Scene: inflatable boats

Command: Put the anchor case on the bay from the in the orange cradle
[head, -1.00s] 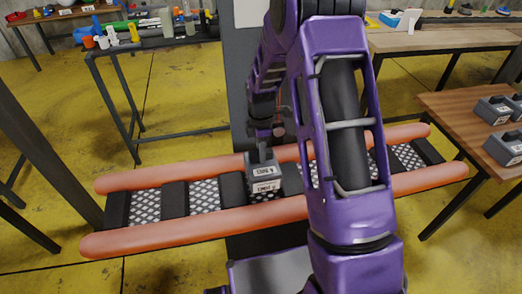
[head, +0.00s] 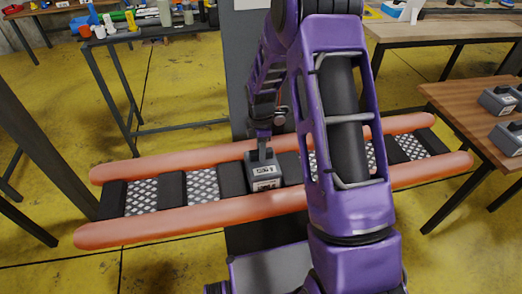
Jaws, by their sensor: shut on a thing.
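A grey case (head: 265,181) with white labels is in my gripper (head: 262,153), which is shut on its top handle. The case is upright over the middle of the orange cradle (head: 190,220), between its two long orange tubes. I cannot tell whether the case touches the cradle floor. The cradle has dark cross pads and white-patterned bays; two patterned bays (head: 142,198) show bare on the left. My purple arm hides part of the cradle right of the case.
More grey cases (head: 497,101) stand on the wooden table (head: 455,98) at the right. A table with bottles and tubes (head: 165,12) is at the back left. A grey post stands behind the cradle.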

